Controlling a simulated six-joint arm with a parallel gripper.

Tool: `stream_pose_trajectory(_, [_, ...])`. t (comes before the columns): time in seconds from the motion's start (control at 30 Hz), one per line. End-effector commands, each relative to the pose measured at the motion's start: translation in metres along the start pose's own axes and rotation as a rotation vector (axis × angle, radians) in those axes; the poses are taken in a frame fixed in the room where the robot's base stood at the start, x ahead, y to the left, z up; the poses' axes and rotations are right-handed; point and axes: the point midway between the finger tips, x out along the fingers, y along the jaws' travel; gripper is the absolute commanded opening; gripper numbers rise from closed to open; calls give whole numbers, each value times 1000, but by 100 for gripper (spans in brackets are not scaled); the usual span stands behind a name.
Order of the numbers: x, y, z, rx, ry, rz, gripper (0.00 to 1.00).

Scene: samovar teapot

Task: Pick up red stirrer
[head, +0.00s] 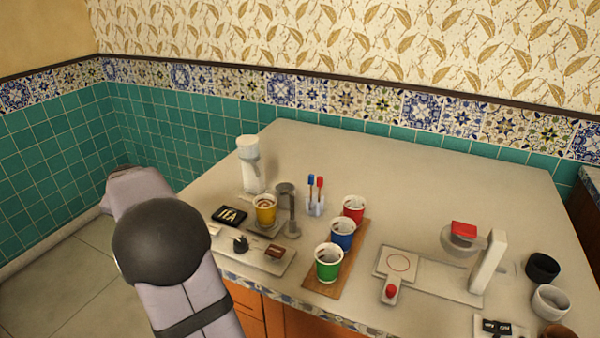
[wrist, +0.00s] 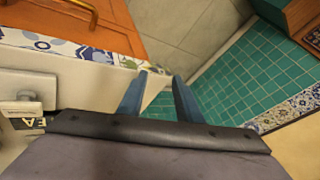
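The red stirrer (head: 320,183) stands upright in a small clear holder (head: 315,207) on the counter, next to a blue stirrer (head: 310,181). My gripper (wrist: 158,88) shows in the wrist view with its two blue fingers apart and nothing between them. It hangs off the counter's edge, over the floor and the green tiles. In the head view my arm stands at the left front, and the gripper itself is not seen there. The stirrers are not in the wrist view.
Yellow (head: 265,210), red (head: 353,208), blue (head: 342,234) and green (head: 329,262) cups stand near the holder. A grey stand (head: 292,215) is just left of it, with a white bottle-like device (head: 251,165) behind. A white scale-like device (head: 440,278) lies right. The counter's back is clear.

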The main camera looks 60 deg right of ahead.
Motion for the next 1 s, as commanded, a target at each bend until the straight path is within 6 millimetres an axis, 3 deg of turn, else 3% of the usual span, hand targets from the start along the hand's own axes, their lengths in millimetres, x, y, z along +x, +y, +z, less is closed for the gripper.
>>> stream_pose_trajectory(0.03, [-15,-2,-46,94,41,-1,32])
stream_pose_trajectory(0.17, [-37,14,-143,355,137,-8,32])
stream_pose_trajectory(0.27, [-58,38,-215,559,214,-19,32])
stream_pose_trajectory(0.4, [-95,87,-307,837,326,-49,32])
stream_pose_trajectory(0.53, [-136,149,-375,1093,422,-73,32])
stream_pose_trajectory(0.63, [-153,216,-379,1304,405,27,32])
stream_pose_trajectory(0.7, [-156,261,-354,1444,346,160,32])
stream_pose_trajectory(0.8, [-166,308,-314,1598,268,337,32])
stream_pose_trajectory(0.9, [-179,340,-279,1716,204,485,32])
stream_pose_trajectory(1.0, [-191,359,-253,1797,158,595,32])
